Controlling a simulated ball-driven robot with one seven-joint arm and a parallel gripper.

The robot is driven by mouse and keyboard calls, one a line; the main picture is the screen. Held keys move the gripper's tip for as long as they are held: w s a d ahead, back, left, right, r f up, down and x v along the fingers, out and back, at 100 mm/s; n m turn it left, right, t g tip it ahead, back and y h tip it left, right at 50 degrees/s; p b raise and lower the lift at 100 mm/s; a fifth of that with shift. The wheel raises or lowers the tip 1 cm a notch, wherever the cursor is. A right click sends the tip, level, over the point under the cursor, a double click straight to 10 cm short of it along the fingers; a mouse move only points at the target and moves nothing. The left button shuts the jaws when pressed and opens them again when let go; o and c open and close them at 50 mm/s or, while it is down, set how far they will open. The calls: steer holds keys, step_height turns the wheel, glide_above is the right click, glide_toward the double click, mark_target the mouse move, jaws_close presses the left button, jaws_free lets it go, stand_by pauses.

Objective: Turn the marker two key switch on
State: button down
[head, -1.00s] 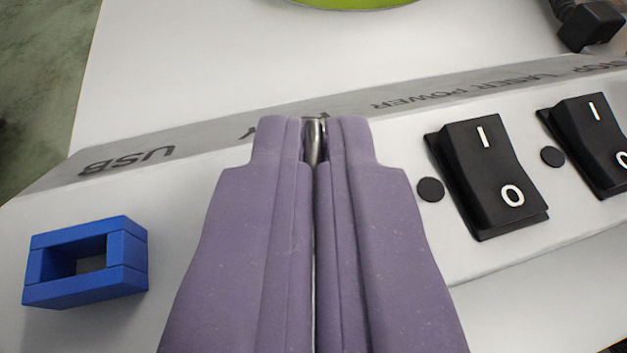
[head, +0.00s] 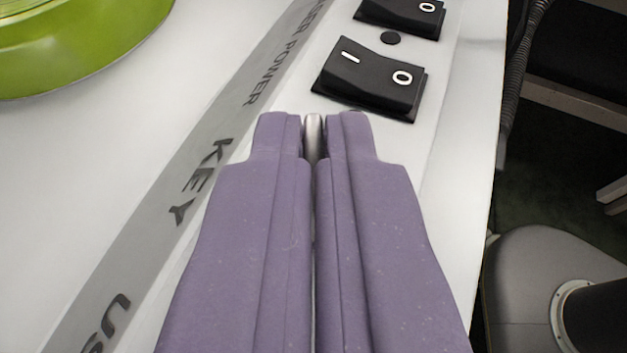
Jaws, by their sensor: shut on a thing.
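My gripper (head: 313,135), with two purple fingers, points up the picture at the white panel (head: 455,200). It is shut on a thin silver metal piece, the key (head: 314,138), which shows as a narrow sliver between the fingertips. The key's lower part and the switch around it are hidden by the fingers. The word KEY (head: 200,180) is printed on the grey strip left of the fingers. No "marker two" label is in view.
A black rocker switch (head: 368,78) marked I and O sits just beyond the fingertips, with another (head: 402,14) farther up. A green round object (head: 75,40) is at the upper left. The panel's right edge drops to a dark floor with a grey rounded object (head: 550,285).

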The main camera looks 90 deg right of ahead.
steer(key=shift+w+f+m+g+b, duration=0.1)
steer(key=shift+w+m+g+b, duration=0.1)
steer(key=shift+m+g+b, duration=1)
steer(key=shift+g, duration=0.5)
steer(key=c, duration=1.3)
jaws_free()
steer(key=p+v, duration=0.1)
steer(key=v, duration=0.7)
steer(key=shift+d, duration=0.1)
